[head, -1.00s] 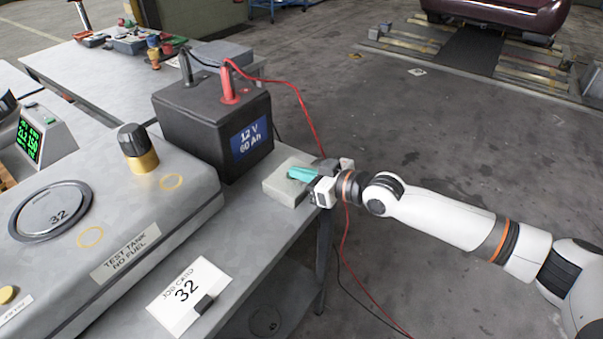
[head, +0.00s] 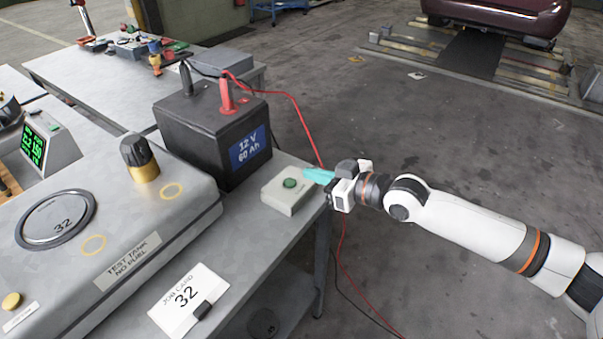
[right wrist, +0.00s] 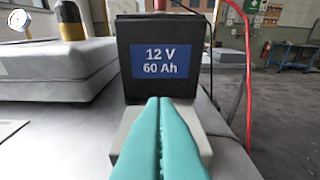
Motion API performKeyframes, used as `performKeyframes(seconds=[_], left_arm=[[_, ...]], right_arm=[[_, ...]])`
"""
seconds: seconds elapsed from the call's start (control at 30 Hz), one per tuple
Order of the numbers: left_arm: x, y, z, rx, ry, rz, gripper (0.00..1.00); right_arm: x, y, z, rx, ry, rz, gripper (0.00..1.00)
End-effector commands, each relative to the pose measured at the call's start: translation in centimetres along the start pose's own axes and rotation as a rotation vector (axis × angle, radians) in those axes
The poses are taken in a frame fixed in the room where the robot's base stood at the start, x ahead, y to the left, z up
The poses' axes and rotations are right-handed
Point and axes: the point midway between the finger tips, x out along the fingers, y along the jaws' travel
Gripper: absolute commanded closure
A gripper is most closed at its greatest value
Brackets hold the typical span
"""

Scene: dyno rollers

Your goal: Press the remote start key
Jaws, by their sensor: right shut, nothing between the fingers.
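The remote start key is a green round button (head: 290,183) on a pale grey box (head: 287,201) at the right edge of the metal bench in the head view. My right gripper (head: 306,175) is shut and empty. In the right wrist view the shut teal fingers (right wrist: 160,108) reach over the grey box (right wrist: 198,128) and hide the button. My left gripper is not in view.
A black 12 V battery (head: 212,135) with red and black clamps stands behind the box. A red cable (head: 304,125) runs down close to my right gripper. The grey test tank (head: 185,213) and a job card (head: 188,312) are to the left. Open floor lies right.

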Motion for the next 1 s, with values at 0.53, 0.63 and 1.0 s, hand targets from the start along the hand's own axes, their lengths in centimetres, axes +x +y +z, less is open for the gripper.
performKeyframes(seconds=[0.53, 0.63, 1.0], left_arm=[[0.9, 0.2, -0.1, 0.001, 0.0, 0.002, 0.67], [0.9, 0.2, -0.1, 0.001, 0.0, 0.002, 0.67], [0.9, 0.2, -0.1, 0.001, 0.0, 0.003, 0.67]], right_arm=[[-5.5, 0.0, 0.2, -0.003, -0.005, 0.001, 1.0], [-5.5, 0.0, 0.3, -0.003, -0.006, 0.001, 1.0], [-5.5, 0.0, 0.3, -0.003, -0.006, 0.0, 1.0]])
